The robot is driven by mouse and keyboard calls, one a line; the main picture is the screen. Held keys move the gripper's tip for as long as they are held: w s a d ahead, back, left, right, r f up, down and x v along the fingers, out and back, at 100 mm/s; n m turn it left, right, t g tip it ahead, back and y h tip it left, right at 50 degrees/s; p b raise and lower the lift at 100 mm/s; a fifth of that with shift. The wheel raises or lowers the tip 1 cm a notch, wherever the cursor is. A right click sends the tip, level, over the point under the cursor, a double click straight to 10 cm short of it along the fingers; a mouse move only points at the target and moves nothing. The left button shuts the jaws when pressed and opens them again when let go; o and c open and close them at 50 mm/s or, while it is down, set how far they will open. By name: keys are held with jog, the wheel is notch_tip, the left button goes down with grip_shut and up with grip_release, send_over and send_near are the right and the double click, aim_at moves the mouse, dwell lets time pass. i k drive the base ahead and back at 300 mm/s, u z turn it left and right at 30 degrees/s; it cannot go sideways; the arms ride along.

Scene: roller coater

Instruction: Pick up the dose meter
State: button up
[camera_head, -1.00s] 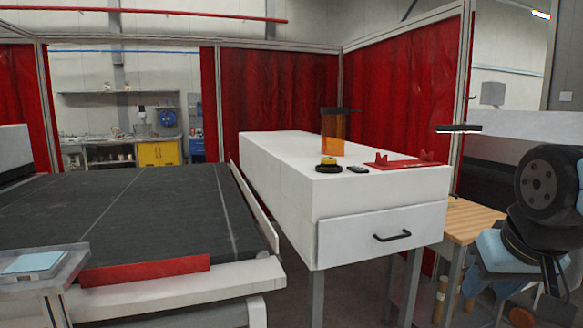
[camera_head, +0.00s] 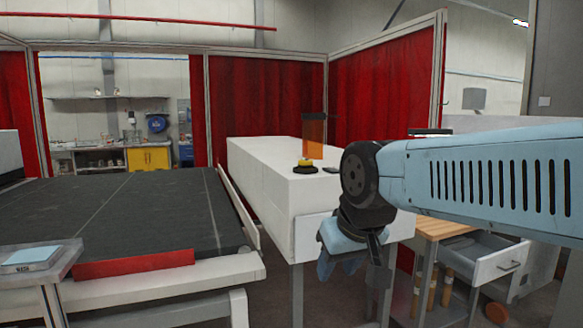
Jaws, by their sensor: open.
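A small dark flat device (camera_head: 330,169) lies on top of the white cabinet (camera_head: 262,165), near its front edge. A round black piece with a yellow top (camera_head: 305,166) sits just left of it. Either could be the dose meter; at this size I cannot tell which. My gripper (camera_head: 352,262) hangs in front of the cabinet's drawer front, lower in the picture than both items and to their right. It is open, with no object seen in it; its fingertips are hard to make out. My arm covers the right part of the cabinet top.
An orange see-through container (camera_head: 314,138) with a dark top stands behind the small items. A dark conveyor bed (camera_head: 120,215) with a red front strip fills the left. A wooden-topped bench (camera_head: 441,228) and an open white drawer (camera_head: 500,262) are at the right. Red curtains close the back.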

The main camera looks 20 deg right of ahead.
aim_at(304, 164)
jog(key=u, duration=0.1)
jog(key=i, duration=1)
jog(key=z, duration=0.1)
